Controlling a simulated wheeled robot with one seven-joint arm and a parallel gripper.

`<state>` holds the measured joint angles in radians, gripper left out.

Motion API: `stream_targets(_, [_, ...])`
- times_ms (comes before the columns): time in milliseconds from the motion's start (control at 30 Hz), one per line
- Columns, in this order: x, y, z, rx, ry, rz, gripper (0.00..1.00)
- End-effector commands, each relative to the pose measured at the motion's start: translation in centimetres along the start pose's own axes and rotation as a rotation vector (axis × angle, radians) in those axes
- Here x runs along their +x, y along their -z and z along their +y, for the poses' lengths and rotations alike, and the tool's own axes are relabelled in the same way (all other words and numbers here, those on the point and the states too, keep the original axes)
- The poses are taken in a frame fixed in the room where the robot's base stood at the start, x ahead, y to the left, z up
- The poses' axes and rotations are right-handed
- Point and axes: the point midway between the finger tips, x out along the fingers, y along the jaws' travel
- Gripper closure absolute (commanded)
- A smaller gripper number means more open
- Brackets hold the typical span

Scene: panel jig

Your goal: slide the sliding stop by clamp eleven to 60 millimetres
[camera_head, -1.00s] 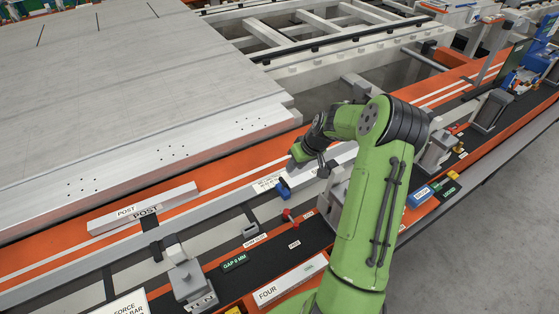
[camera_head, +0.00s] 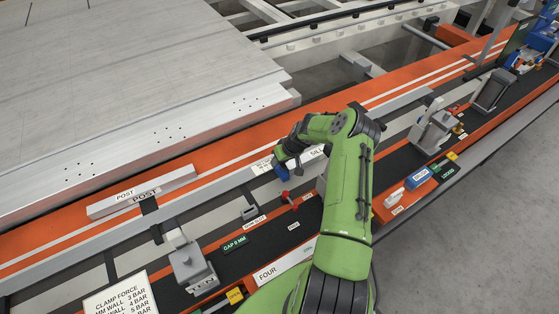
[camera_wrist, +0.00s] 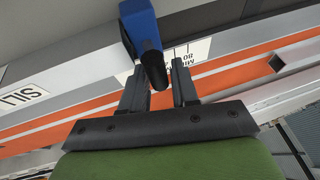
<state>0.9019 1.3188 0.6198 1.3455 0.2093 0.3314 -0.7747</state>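The sliding stop is a blue block (camera_head: 282,173) on the front rail, partly hidden by my gripper. In the wrist view the blue block (camera_wrist: 139,22) carries a dark round knob (camera_wrist: 152,66) that points toward my gripper. My gripper (camera_wrist: 159,80) is open, its two dark fingers on either side of the knob's end, with a gap visible. I cannot tell whether they touch it. My gripper also shows just above the stop in the head view (camera_head: 292,160). A white scale plate (camera_wrist: 190,55) lies beside the stop; its reading against the stop is unclear.
A clamp marked TEN (camera_head: 190,262) stands to the left, and another clamp (camera_head: 432,130) to the right of my arm. A red-knobbed fitting (camera_head: 287,197) sits just below the stop. A POST block (camera_head: 143,192) lies on the orange beam. A large grey panel (camera_head: 130,90) fills the back left.

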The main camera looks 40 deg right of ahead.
Motion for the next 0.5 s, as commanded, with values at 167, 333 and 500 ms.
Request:
stream_targets(167, [0.21,0.01,0.0,0.0,0.0,0.0,0.71])
stream_targets(333, [0.18,0.0,0.0,0.0,0.0,0.0,0.84])
stream_targets(500, [0.17,0.0,0.02,0.0,0.0,0.0,1.0])
